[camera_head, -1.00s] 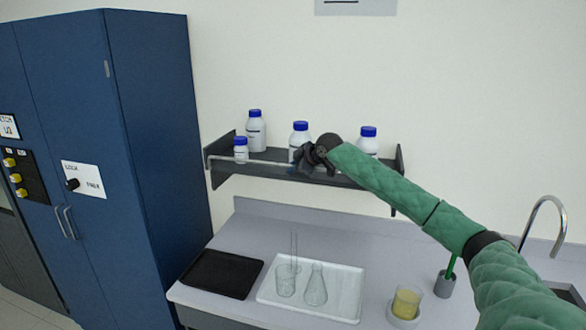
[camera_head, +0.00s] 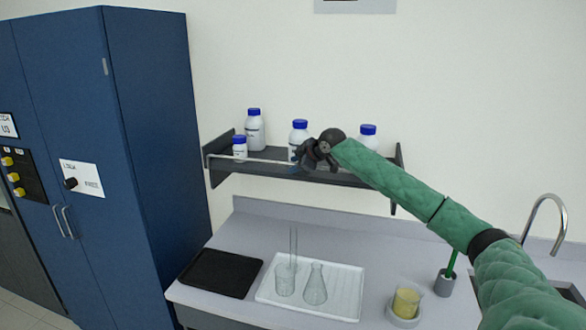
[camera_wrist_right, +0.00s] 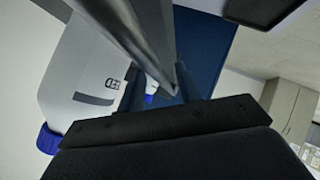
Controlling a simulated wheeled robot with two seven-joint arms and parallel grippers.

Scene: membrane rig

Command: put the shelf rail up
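The shelf rail (camera_head: 262,160) is a thin light bar along the front of the dark wall shelf (camera_head: 345,180). It looks low, near the shelf board, and its right part is hidden behind my gripper. My right gripper (camera_head: 298,156) is at the rail near the shelf's middle. In the right wrist view the grey metal rail (camera_wrist_right: 146,40) runs at a slant by the two blue fingers (camera_wrist_right: 160,85). The fingers stand apart, with a gap wider than the rail; I cannot tell whether either touches it. My left gripper is not in view.
Several white bottles with blue caps (camera_head: 255,132) stand on the shelf, one close behind my right gripper. A blue cabinet (camera_head: 150,120) stands left.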

